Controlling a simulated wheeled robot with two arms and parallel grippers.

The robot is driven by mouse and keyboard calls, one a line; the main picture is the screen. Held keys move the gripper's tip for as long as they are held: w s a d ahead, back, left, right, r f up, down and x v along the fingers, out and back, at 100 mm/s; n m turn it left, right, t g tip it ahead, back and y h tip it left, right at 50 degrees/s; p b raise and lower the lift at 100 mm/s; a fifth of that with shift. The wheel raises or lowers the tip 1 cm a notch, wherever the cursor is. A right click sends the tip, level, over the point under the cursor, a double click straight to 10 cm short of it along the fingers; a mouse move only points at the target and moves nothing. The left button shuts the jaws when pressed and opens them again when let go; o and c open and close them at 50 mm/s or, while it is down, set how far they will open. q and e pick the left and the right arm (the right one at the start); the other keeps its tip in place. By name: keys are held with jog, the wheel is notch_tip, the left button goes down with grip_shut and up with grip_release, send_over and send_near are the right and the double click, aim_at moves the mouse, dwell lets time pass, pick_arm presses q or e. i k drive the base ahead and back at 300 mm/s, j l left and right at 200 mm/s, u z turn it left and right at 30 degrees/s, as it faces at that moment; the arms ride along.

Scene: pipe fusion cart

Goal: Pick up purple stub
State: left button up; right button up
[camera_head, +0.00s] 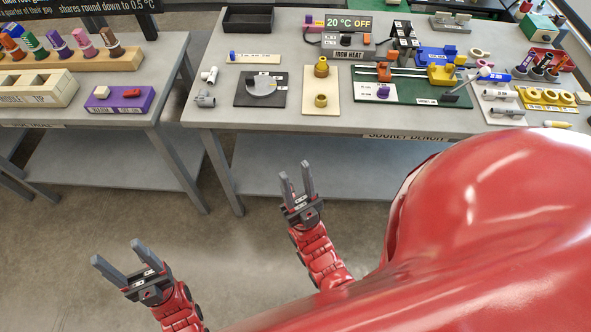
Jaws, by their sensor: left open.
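Another purple piece (57,43) stands in the wooden rack on the left bench. I cannot tell for certain which is the purple stub. My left gripper (117,252) is open and empty, low in front of the left bench. My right gripper (295,170) is open and empty, below the front edge of the right-hand bench. Both are well apart from the purple pieces.
The right-hand bench (225,112) carries a dark plate (250,99), a cream board (333,114), a green fixture (428,97) and yellow rings (549,96). The left bench holds a wooden rack (118,62) and a purple block (103,105). A gap separates the benches.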

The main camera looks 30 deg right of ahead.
aim_at(531, 55)
jog(key=l+z, duration=0.15)
jog(key=z, duration=0.35)
jog(key=l+z, duration=0.15)
jog(key=z, duration=0.35)
jog(key=i+l+z, duration=0.1)
jog(key=z, duration=0.4)
jog(key=l+z, duration=0.1)
jog(key=z, duration=0.4)
jog(key=i+l, duration=0.45)
jog(key=i, duration=0.2)
jog(key=l+z, duration=0.05)
